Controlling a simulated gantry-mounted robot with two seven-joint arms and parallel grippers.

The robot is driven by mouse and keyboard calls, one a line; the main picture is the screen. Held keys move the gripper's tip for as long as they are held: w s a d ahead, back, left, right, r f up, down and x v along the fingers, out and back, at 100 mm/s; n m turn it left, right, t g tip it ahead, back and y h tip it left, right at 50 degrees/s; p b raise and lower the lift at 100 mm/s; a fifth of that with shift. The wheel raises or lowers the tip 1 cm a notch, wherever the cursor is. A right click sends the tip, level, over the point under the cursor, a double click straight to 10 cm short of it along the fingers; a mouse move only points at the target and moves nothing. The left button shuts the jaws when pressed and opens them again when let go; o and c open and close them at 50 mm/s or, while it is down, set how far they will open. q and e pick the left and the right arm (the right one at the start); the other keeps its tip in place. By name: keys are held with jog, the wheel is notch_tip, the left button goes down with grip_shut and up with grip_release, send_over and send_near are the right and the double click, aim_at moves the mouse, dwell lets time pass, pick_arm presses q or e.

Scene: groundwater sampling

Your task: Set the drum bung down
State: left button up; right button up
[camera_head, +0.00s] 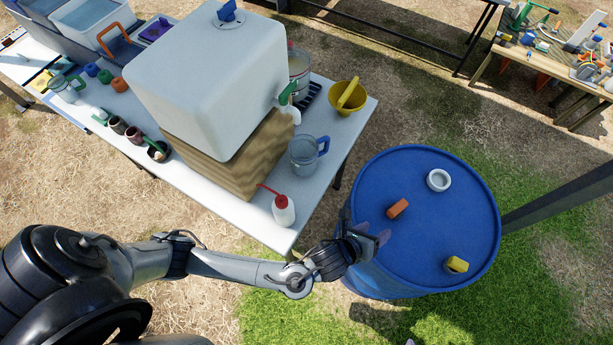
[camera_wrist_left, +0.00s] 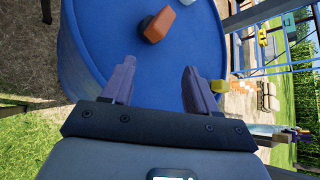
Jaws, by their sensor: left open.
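The blue drum (camera_head: 425,240) stands upright at the right of the head view. On its lid lies a small orange-brown block (camera_head: 397,208), a round whitish ring or cap (camera_head: 438,180) and a yellow piece (camera_head: 457,264) near the front right rim. I cannot tell for sure which one is the drum bung. My left gripper (camera_head: 378,238) is at the drum's left rim, open, with its fingers pointing over the lid toward the orange-brown block. In the left wrist view the block (camera_wrist_left: 157,25) lies beyond the two spread fingers (camera_wrist_left: 158,82), with nothing between them.
Much of the blue lid is bare. A dark post (camera_head: 560,198) stands right of the drum.

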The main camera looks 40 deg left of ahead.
pick_arm(q)
jog(key=s+a+r+n+g+y, duration=0.1)
jog(key=s+a+r+n+g, duration=0.1)
jog(key=s+a+n, duration=0.6)
jog(key=s+a+r+n+g+y, duration=0.1)
jog(key=s+a+r+n+g, duration=0.2)
jog(key=s+a+n, duration=0.6)
jog(key=a+n+g, duration=0.2)
jog(key=a+n, duration=0.1)
jog(key=n, duration=0.9)
jog(key=shift+s+y, duration=0.25)
jog(key=shift+y, duration=0.05)
jog(key=shift+r, duration=0.2)
notch_tip(320, 180, up, 23)
jog(key=p, duration=2.3)
jog(key=shift+r+p, duration=0.2)
jog(key=shift+p, duration=0.1)
